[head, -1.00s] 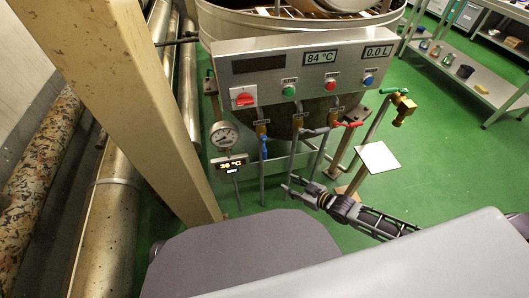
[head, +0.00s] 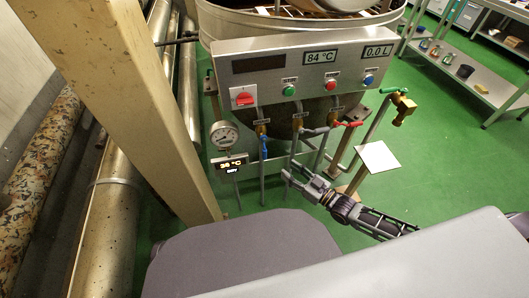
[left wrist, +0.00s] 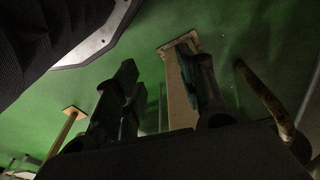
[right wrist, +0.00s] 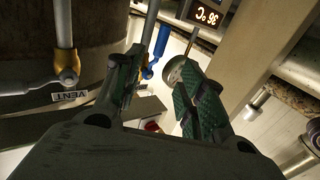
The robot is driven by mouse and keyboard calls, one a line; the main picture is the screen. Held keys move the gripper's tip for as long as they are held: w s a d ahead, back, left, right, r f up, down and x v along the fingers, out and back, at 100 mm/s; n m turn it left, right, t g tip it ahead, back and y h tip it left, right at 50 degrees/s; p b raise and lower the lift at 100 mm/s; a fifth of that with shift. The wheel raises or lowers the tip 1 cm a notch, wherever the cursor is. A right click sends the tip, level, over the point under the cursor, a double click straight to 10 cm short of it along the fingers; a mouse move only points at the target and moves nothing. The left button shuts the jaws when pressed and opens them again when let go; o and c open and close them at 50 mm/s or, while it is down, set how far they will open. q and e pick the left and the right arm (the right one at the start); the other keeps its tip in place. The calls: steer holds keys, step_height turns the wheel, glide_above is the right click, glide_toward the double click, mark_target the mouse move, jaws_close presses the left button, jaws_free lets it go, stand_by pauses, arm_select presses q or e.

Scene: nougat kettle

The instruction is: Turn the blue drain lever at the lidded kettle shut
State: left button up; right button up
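The blue drain lever (head: 264,145) hangs roughly along its pipe at a brass valve below the lidded kettle's control panel (head: 300,68). In the right wrist view the blue lever (right wrist: 158,55) shows beyond and between the fingers, apart from them. My right gripper (head: 287,178) is below and right of the lever in the head view. It is open and empty in the right wrist view (right wrist: 165,95), with green pads. My left gripper (left wrist: 160,95) is open and empty over the green floor in the left wrist view and hidden in the head view.
A dial gauge (head: 224,134) and a small temperature display (head: 230,163) stand left of the lever. A grey-handled valve (head: 310,131) and a red lever (head: 348,124) are to its right. A beige post (head: 150,100) stands at left. A pale square plate (head: 379,157) is at right.

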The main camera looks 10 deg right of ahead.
mark_target(266, 153)
steer(key=shift+w+a, duration=0.1)
steer(key=shift+w, duration=0.05)
steer(key=shift+b+x, duration=1.25)
steer(key=shift+x, duration=3.85)
steer(key=shift+b+x, duration=0.35)
steer(key=shift+x, duration=1.2)
arm_select(q)
steer(key=shift+t+h, duration=0.3)
steer(key=shift+t, duration=0.2)
steer(key=r, duration=0.1)
steer(key=w+r, duration=0.1)
steer(key=r, duration=0.1)
steer(key=d+r, duration=0.1)
steer(key=shift+w+r, duration=0.15)
steer(key=shift+r, duration=0.05)
steer(key=shift+f, duration=0.1)
arm_select(e)
jaws_close()
